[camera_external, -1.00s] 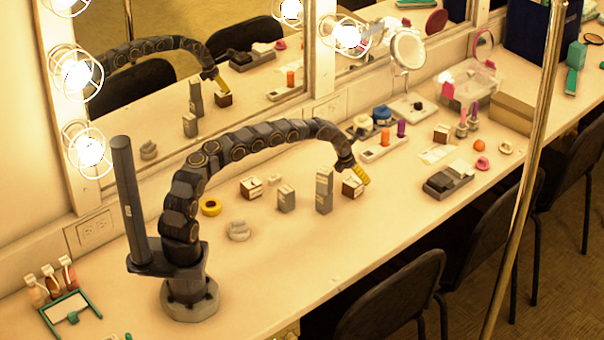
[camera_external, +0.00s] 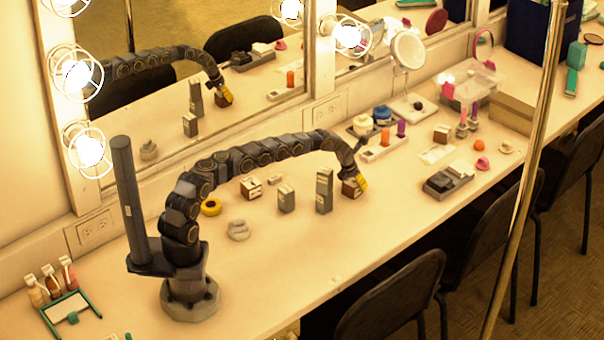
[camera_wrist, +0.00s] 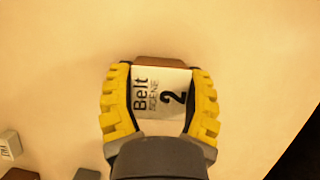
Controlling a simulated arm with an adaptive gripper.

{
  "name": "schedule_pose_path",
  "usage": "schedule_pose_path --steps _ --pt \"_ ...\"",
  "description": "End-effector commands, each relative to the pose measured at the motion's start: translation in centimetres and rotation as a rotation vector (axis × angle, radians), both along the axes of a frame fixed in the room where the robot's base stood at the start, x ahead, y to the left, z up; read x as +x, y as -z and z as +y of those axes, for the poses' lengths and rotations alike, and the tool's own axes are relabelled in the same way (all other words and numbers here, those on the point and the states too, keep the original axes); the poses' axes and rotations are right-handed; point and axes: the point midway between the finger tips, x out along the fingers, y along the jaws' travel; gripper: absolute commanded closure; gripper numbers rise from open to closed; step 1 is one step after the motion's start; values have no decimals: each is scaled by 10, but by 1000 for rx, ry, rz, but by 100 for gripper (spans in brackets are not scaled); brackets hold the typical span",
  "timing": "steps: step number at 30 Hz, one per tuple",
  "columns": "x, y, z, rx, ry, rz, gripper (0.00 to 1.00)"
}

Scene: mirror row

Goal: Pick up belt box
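The belt box (camera_external: 349,189) is a small brown box standing on the counter, right of two grey boxes. In the wrist view the belt box (camera_wrist: 160,97) shows a white label reading "Belt SCENE 2". My gripper (camera_external: 360,183) is down at the box. In the wrist view the two yellow fingers of my gripper (camera_wrist: 160,94) lie on the left and right sides of the box, very close to it. I cannot tell whether they press on it. The box's lower part is hidden.
The tall grey box (camera_external: 324,192) stands close left of the belt box, with a shorter grey box (camera_external: 287,199) beyond it. A white tray with bottles (camera_external: 383,148) is behind, and a dark grey tray (camera_external: 447,183) is to the right. The counter in front is clear.

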Motion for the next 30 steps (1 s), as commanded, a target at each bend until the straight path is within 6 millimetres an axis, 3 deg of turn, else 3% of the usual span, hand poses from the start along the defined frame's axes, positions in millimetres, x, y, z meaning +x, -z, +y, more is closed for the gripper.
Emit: schedule_pose_path --steps 10,21,30 --pt "1 -8 0 -2 0 -2 80" --pt "1 -78 0 -2 0 -4 80" --pt "0 -100 0 1 0 0 80"
